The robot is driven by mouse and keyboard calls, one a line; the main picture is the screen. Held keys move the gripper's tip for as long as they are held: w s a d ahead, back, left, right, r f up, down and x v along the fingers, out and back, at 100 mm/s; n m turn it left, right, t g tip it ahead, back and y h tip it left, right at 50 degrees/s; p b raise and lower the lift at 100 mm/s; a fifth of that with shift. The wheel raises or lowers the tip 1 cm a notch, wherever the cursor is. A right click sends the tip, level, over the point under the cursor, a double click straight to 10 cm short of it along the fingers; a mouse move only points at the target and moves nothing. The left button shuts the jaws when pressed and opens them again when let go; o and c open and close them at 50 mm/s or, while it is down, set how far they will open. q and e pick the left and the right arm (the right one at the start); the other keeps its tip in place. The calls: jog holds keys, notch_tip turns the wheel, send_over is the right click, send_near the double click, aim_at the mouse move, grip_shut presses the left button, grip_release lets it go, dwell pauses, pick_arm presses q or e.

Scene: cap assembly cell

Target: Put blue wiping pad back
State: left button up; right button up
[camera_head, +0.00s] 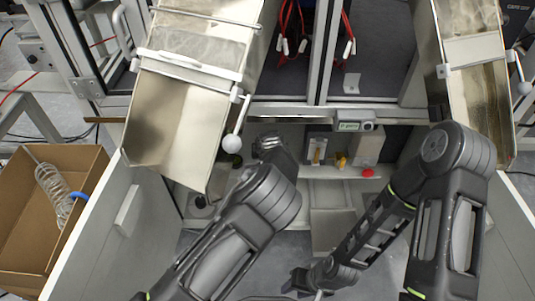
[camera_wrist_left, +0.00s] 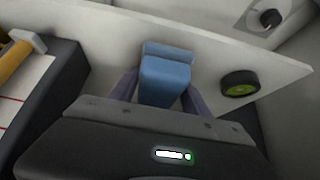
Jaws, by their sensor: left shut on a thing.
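The blue wiping pad (camera_wrist_left: 166,78) shows in the left wrist view between the two fingers of my left gripper (camera_wrist_left: 158,92), which is shut on it. The pad is in front of a white shelf surface; whether it touches that surface I cannot tell. In the head view my left arm reaches into the open cabinet, and the pad is hidden there. My right gripper (camera_head: 318,284) is low in the head view, in front of the cabinet. Its fingers are too small and dark to tell open from shut.
A green-and-black round item (camera_wrist_left: 239,84) lies right of the pad. A dark tray (camera_wrist_left: 50,95) with a yellow-handled tool (camera_wrist_left: 14,60) is at the left. The cabinet shelf (camera_head: 325,172) holds a red knob-like item (camera_head: 367,173). A cardboard box (camera_head: 25,225) stands at far left.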

pick_arm(q)
jog(key=shift+f, duration=0.1)
jog(key=shift+f, duration=0.15)
jog(key=o, duration=1.3)
jog(key=shift+a, duration=0.1)
